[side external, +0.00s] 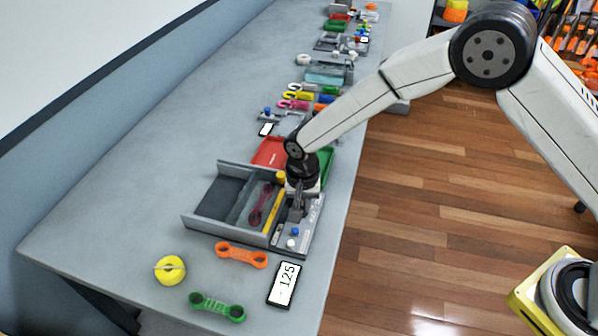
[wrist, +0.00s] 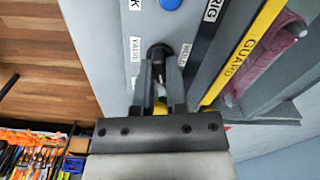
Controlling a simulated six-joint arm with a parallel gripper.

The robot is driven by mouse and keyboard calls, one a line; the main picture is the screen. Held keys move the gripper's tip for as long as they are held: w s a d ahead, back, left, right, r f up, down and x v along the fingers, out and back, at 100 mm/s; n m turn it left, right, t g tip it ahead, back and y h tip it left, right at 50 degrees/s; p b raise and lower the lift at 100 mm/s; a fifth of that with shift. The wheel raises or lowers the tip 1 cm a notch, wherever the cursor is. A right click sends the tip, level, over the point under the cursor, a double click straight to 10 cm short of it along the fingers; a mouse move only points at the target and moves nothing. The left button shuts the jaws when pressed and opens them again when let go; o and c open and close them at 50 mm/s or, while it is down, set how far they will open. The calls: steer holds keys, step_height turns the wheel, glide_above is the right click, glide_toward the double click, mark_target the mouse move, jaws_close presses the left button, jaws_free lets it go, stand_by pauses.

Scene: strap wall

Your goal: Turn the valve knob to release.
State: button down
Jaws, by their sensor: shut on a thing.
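The valve knob (wrist: 158,49) is a dark rounded knob on the grey panel (wrist: 110,60) in the wrist view, between the labels VALVE and HOLD. My gripper (wrist: 160,75) is shut on it, with one finger on each side. The fingers hide much of the knob, so I cannot tell its exact angle. In the side view my gripper (side external: 296,212) reaches down onto the panel of the grey box (side external: 215,225), and the knob is hidden there.
A yellow GUARD strip (wrist: 243,52) and a dark red piece (wrist: 285,38) lie right of the knob. A blue button (wrist: 170,4) is just beyond it. An orange link (side external: 241,255), green link (side external: 217,307), yellow roll (side external: 170,269) and display reading 125 (side external: 285,284) lie in front.

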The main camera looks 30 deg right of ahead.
mark_target(303, 206)
steer(key=shift+m, duration=1.5)
steer(key=c, duration=0.7)
jaws_free()
steer(key=shift+o, duration=0.2)
steer(key=shift+r, duration=3.9)
